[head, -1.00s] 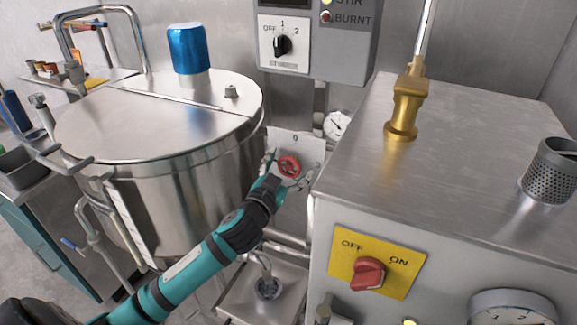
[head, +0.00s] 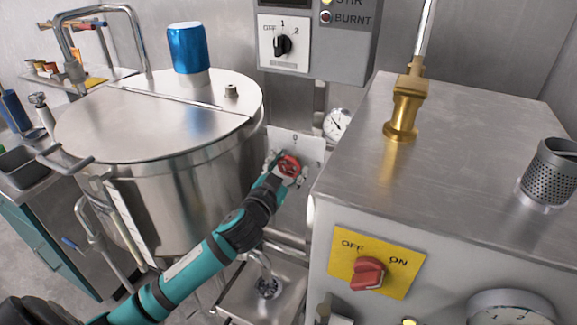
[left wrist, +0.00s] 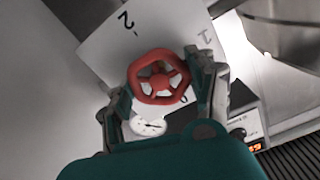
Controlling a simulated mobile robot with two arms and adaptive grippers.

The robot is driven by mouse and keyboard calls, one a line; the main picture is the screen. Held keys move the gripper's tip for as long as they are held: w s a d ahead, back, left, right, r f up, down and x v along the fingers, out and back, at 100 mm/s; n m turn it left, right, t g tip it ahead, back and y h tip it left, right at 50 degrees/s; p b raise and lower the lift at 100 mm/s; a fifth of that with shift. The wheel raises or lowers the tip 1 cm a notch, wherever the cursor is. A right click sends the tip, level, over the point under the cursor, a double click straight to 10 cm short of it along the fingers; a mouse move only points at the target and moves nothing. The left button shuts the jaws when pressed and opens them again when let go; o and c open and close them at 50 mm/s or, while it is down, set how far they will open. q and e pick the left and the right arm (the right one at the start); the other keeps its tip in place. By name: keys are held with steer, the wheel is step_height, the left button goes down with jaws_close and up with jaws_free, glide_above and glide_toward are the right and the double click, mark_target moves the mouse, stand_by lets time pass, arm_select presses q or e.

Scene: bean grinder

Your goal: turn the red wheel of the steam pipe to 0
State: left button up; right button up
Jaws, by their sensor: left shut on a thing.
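The red wheel (head: 290,164) sits in front of a pale plate (head: 313,145) between the steel kettle and the metal cabinet. A 0 is at the plate's top in the head view. The left wrist view shows the wheel (left wrist: 160,77) close up, its spokes facing the camera, with 2, 1 and 0 on the plate (left wrist: 105,42) behind. My left gripper (head: 287,170) reaches in from the lower left, and its fingers (left wrist: 162,84) are shut on the wheel from both sides. Part of the plate is hidden behind the wheel and gripper. My right gripper is not in view.
The steel kettle (head: 150,130) stands left of the wheel. The metal cabinet (head: 450,150) with a red OFF/ON switch (head: 368,273) stands close on the right. A white gauge (head: 337,124) is just right of the plate, and a control box (head: 340,45) hangs above.

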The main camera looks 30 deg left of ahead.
arm_select(q)
steer(key=m+p, duration=0.2)
steer(key=m, duration=0.1)
steer(key=m+p, duration=0.2)
steer(key=m, duration=0.4)
steer(key=shift+d, duration=0.1)
steer(key=m+p, duration=0.2)
steer(key=m, duration=0.3)
steer(key=shift+f, duration=0.1)
steer(key=shift+f+m+p, duration=0.1)
steer(key=shift+m+p, duration=0.55)
steer(key=shift+m, duration=0.95)
steer(key=shift+f+m, duration=0.1)
steer(key=shift+m, duration=0.2)
steer(key=o, duration=1.2)
